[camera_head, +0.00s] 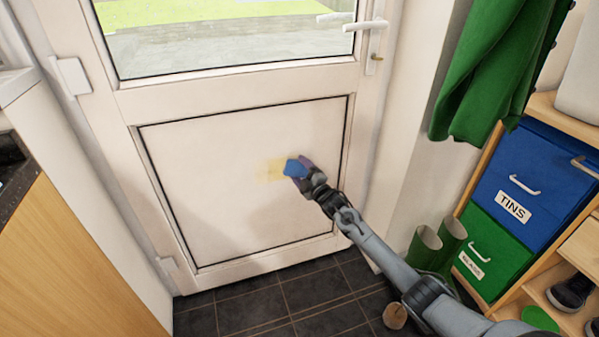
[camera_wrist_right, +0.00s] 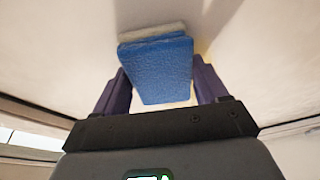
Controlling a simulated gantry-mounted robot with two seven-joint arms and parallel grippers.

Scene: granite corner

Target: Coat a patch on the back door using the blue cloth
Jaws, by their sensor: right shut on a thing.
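The white back door (camera_head: 215,205) has a framed lower panel with a faint yellowish patch (camera_head: 271,171) on it. My right gripper (camera_head: 299,172) is at the panel, at the right end of the patch. It is shut on the blue cloth (camera_head: 293,168), a folded pad. In the right wrist view the cloth (camera_wrist_right: 158,70) sits between the two purple fingers, with a pale layer along its far edge close to the door surface. I cannot tell whether it touches the door. My left gripper is not in view.
A door handle (camera_head: 366,25) sticks out at the upper right. A green coat (camera_head: 490,75) hangs right of the door. Green boots (camera_head: 438,245) and a shelf unit with a blue TINS box (camera_head: 530,185) stand at right. A wooden cabinet (camera_head: 70,265) is at left.

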